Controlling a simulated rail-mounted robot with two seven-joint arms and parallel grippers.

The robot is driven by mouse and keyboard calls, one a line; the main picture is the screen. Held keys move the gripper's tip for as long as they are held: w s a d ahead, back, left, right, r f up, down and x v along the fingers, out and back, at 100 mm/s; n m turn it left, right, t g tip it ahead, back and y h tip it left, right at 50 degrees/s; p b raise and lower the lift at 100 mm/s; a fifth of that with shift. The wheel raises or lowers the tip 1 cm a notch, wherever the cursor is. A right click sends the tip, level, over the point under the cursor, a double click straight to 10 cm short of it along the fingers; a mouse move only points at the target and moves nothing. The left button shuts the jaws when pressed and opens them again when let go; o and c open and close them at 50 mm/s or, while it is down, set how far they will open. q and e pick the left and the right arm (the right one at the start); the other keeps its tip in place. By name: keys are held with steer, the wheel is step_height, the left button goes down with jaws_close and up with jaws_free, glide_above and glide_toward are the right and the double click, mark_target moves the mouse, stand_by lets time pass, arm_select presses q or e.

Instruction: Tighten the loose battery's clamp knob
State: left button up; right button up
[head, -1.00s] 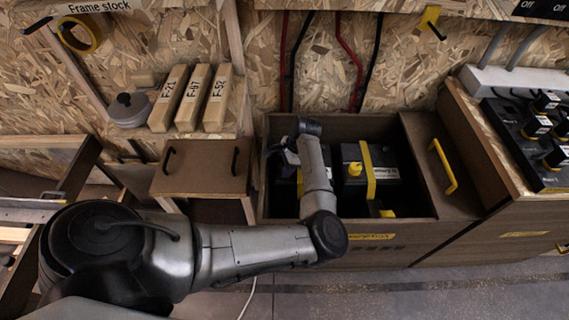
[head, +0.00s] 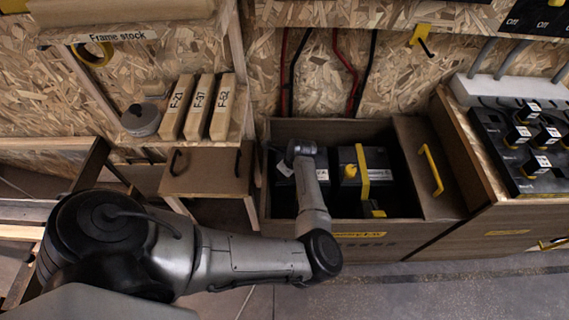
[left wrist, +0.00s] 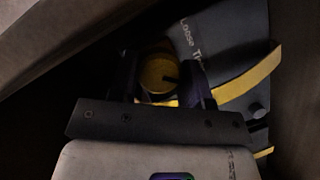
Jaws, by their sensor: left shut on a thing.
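My left arm reaches down into the wooden battery box (head: 375,228). Its gripper is hidden behind the wrist in the head view. In the left wrist view the left gripper (left wrist: 160,75) is shut on a yellow round clamp knob (left wrist: 157,72), with a dark finger on each side. Beside it is a dark battery (left wrist: 225,40) with a partly covered label starting "Loose" and a yellow strap (left wrist: 248,77). In the head view this battery (head: 284,195) is largely covered by my arm. A second black battery (head: 386,165) with a yellow strap (head: 362,170) stands to its right. My right gripper is not in view.
The box walls close in around the left wrist. A lid with a yellow handle (head: 431,169) is at the box's right. A black switch panel (head: 520,150) is at right.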

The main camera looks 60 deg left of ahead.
arm_select(q)
steer(key=shift+r+m+t+p, duration=0.15)
steer(key=shift+m+t+p, duration=0.35)
steer(key=shift+m+p, duration=1.15)
steer(key=shift+m, duration=0.05)
steer(key=shift+f, duration=0.2)
steer(key=o, duration=0.9)
